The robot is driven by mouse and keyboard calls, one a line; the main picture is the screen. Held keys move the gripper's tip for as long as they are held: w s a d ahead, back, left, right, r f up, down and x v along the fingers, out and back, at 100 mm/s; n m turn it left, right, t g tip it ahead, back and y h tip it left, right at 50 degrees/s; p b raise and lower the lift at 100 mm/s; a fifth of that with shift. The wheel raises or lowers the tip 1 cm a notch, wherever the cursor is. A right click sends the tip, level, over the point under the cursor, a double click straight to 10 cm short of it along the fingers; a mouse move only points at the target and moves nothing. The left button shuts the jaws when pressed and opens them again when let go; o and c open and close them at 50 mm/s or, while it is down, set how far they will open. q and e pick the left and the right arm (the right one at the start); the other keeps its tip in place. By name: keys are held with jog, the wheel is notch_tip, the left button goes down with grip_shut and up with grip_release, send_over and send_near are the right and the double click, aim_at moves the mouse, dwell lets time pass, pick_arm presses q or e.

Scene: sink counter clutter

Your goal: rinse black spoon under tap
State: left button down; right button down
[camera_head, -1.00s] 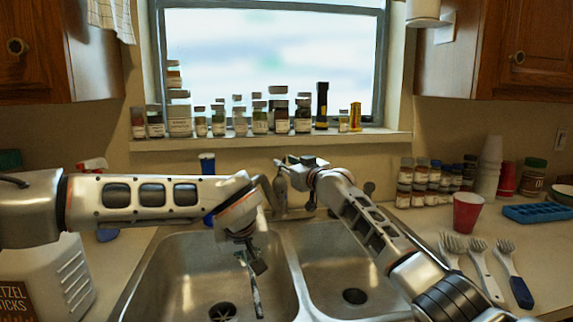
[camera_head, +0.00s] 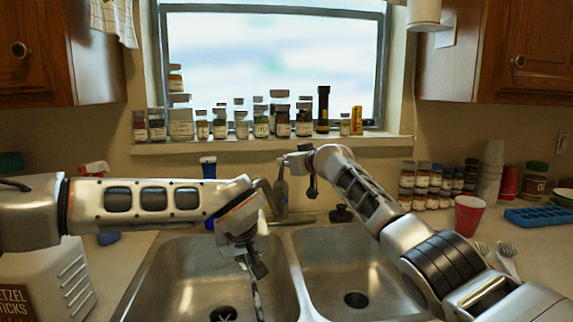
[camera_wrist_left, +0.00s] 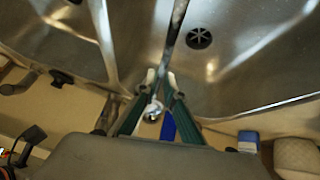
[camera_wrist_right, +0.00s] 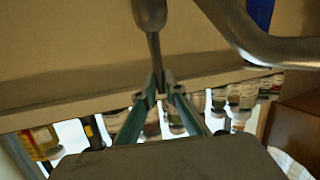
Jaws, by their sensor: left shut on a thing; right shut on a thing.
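My left gripper (camera_head: 252,262) is shut on the black spoon (camera_head: 257,298), which hangs steeply down over the left basin. In the left wrist view the spoon's slim shaft (camera_wrist_left: 176,30) runs away from between the fingers (camera_wrist_left: 160,90). My right gripper (camera_head: 284,162) is behind the sink, shut on the thin stem of a grey lever, seemingly the tap handle (camera_wrist_right: 151,15); the fingertips (camera_wrist_right: 155,92) close on its lower end. The tap's curved spout (camera_wrist_right: 250,38) shows beside it. The left wrist partly hides the tap in the head view. I cannot tell whether water runs.
A double steel sink (camera_head: 180,265) lies below the arms. Jars (camera_head: 240,125) line the window sill. At right are more jars (camera_head: 421,185), a red cup (camera_head: 468,214), forks (camera_head: 507,255) and a blue tray (camera_head: 540,216). A white box (camera_head: 60,280) stands at left.

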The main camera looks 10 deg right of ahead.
jog(key=c, duration=2.1)
grip_release()
jog(key=v, duration=1.2)
